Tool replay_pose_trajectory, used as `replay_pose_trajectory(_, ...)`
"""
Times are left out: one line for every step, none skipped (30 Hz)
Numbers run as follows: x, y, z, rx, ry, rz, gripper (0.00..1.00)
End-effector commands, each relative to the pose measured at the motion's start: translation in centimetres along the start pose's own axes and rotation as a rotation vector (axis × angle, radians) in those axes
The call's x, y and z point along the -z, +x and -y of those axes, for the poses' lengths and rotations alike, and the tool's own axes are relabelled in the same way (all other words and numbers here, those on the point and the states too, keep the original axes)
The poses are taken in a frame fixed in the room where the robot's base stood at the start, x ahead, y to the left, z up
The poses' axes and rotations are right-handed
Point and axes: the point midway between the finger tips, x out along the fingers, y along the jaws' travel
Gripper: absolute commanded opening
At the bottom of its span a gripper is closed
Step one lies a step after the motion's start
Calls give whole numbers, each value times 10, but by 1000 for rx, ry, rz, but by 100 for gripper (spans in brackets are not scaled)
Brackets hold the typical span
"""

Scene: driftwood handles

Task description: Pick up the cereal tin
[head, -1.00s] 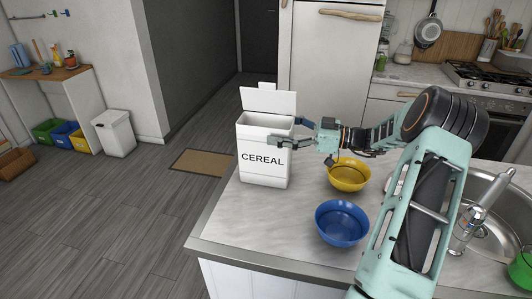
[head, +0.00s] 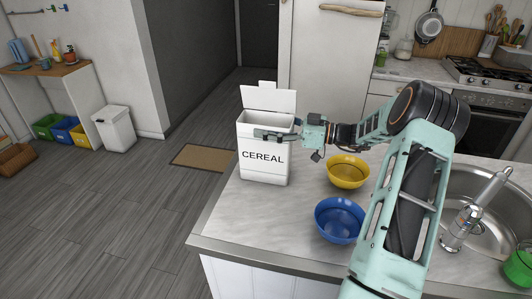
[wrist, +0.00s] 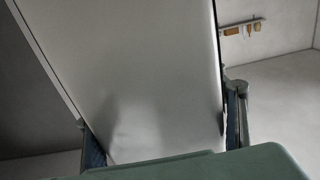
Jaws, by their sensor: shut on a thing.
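The cereal tin (head: 263,168) is a white box with "CEREAL" on its front and its lid raised at the back. It stands upright near the counter's far left corner in the head view. My gripper (head: 270,134) reaches in from the right and is shut on the upper part of the tin, one finger across the front. The far finger is mostly hidden behind the tin in the head view. In the wrist view the tin's pale side (wrist: 140,80) fills the middle, with a finger pad at each side of it.
A yellow bowl (head: 348,172) and a blue bowl (head: 339,220) stand on the counter (head: 275,222) right of the tin, below my arm. A sink (head: 483,205) and a green bowl (head: 520,268) are at the right. The counter's left edge is close to the tin.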

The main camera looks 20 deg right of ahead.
Motion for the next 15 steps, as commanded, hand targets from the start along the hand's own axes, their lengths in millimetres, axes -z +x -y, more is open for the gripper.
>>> replay_pose_trajectory(0, 0, 0, 0, 0, 0, 19)
replay_pose_trajectory(0, 0, 0, 0, 0, 0, 16)
replay_pose_trajectory(0, 0, 0, 0, 0, 0, 11)
replay_pose_trajectory(0, 0, 0, 0, 0, 0, 9)
replay_pose_trajectory(2, 0, 0, 0, -2, -2, 9)
replay_pose_trajectory(2, 0, 0, 0, -2, -2, 9)
replay_pose_trajectory(2, 0, 0, 0, -2, -2, 9)
replay_pose_trajectory(2, 0, 0, 0, -2, -2, 9)
replay_pose_trajectory(2, 0, 0, 0, -2, -2, 9)
replay_pose_trajectory(2, 0, 0, 0, -2, -2, 9)
replay_pose_trajectory(2, 0, 0, 0, -2, -2, 9)
replay_pose_trajectory(2, 0, 0, 0, -2, -2, 9)
replay_pose_trajectory(2, 0, 0, 0, -2, -2, 9)
replay_pose_trajectory(3, 0, 0, 0, -2, -2, 9)
replay_pose_trajectory(4, 0, 0, 0, -2, -2, 9)
